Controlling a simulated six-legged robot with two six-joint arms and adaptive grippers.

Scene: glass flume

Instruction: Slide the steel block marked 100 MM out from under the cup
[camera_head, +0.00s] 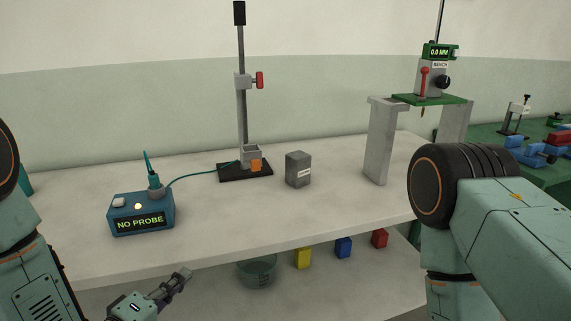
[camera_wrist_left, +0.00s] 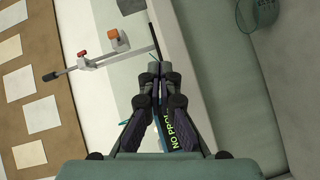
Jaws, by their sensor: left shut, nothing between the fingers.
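A grey steel block (camera_head: 298,169) with a small white label stands upright on the bench, right of the black-based stand; its label is too small to read. Nothing rests on it. A small grey cup-like piece (camera_head: 251,153) is low on the stand, with an orange block (camera_head: 256,165) at its front; I cannot tell what is under it. The orange block also shows in the left wrist view (camera_wrist_left: 118,42). My left gripper (camera_head: 185,275) is shut and empty, in front of the bench's front edge, well away from the block. It shows in the left wrist view (camera_wrist_left: 160,70). My right gripper is out of view.
A blue box reading NO PROBE (camera_head: 141,214) sits on the bench at left, its cable running to the stand (camera_head: 242,110). A grey gantry (camera_head: 383,145) with a gauge stands at right. The bench front is clear.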

